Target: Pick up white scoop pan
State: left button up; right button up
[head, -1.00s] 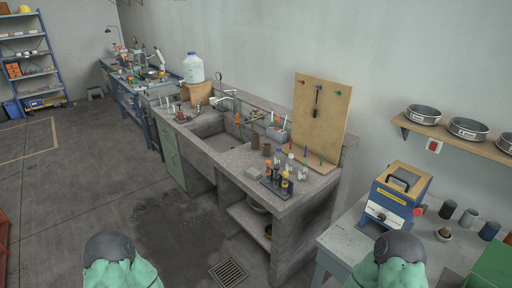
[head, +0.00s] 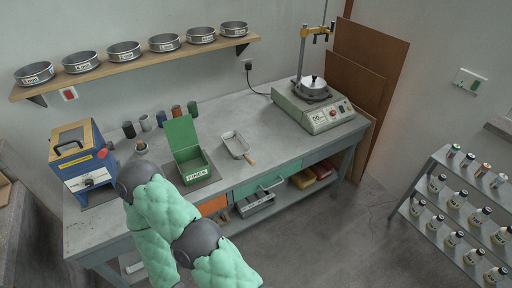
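A white scoop pan (head: 233,144) with a short wooden handle (head: 250,161) lies on the grey workbench (head: 285,150) in the head view. It sits right of the open green box labelled FINES (head: 193,170), apart from it. Nothing touches the pan that I can see. Mint-green padded parts of my arms cover the bottom left of the view, in front of the bench. Neither of my grippers shows.
A blue machine (head: 83,160) stands at the bench's left end, with several small jars beside it. A stirrer-like device (head: 313,106) stands at the right. Sieves line a wall shelf (head: 130,62). A bottle rack (head: 455,205) stands at far right. Bench space around the pan is clear.

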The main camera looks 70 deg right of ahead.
aim_at(237, 146)
jog(key=z, duration=2.25)
jog(key=i, duration=0.05)
